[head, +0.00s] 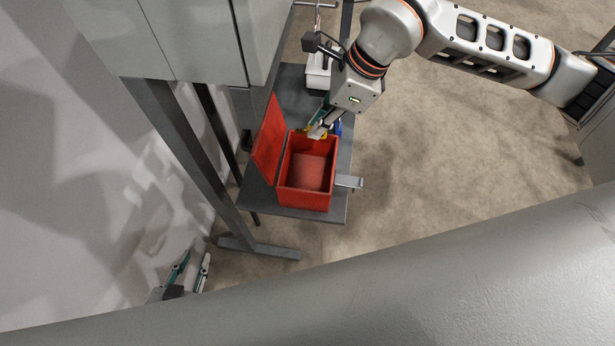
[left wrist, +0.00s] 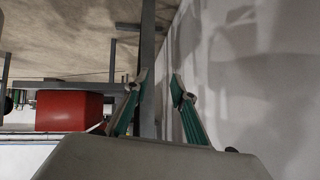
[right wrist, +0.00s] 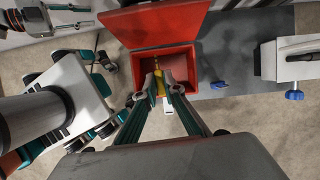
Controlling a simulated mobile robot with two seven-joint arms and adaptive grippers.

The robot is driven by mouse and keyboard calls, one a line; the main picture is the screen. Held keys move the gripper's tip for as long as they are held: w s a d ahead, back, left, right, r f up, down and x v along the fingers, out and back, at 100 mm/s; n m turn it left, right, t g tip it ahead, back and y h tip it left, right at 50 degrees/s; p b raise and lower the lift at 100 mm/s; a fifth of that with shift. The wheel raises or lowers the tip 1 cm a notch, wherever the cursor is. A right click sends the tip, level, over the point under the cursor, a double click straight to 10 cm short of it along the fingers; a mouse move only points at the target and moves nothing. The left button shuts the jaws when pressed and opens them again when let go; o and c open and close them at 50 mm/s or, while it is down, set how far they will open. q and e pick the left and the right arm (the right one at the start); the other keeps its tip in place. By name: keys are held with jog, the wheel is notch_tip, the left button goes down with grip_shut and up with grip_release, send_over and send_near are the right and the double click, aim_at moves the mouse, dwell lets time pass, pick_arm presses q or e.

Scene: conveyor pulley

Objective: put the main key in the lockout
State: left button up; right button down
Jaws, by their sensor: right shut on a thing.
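The lockout is a red open-topped box (head: 306,198) on a dark table, its lid (head: 268,140) swung up at its left. In the right wrist view the box (right wrist: 190,55) lies just beyond my fingertips. My right gripper (head: 318,132) is at the box's far edge. In its wrist view the right gripper (right wrist: 160,82) is shut on a thin yellow thing, which I take as the main key (right wrist: 154,90). The key overlaps the box opening; its height above the box is unclear. My left gripper (left wrist: 160,82) is open and empty, low by the wall, away from the box.
A small blue object (right wrist: 218,85) lies on the table (right wrist: 240,75) beside the box. A white device (head: 318,75) stands at the table's far end. A grey cabinet (head: 180,40) and its post (head: 185,160) stand left. The floor right of the table is clear.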

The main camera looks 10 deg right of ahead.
jog(key=shift+a+m, duration=0.1)
jog(key=shift+m, duration=0.2)
jog(key=shift+f, duration=0.15)
jog(key=b, duration=0.3)
send_over(308, 179)
jog(key=s+d, duration=0.1)
jog(key=d, duration=0.1)
notch_tip(308, 179, down, 13)
jog(key=shift+a+f+b, duration=0.2)
jog(key=shift+f+b, duration=0.1)
jog(key=shift+f, duration=0.3)
notch_tip(308, 179, down, 5)
jog(key=shift+f+b, duration=0.1)
jog(key=shift+b, duration=0.65)
jog(key=shift+f, duration=0.2)
jog(key=shift+w+r, duration=0.1)
jog(key=shift+r, duration=0.1)
pick_arm(q)
jog(key=shift+w+d+h, duration=0.3)
jog(key=shift+w+d, duration=0.4)
jog(key=shift+d, duration=0.1)
pick_arm(e)
jog(key=shift+f, duration=0.15)
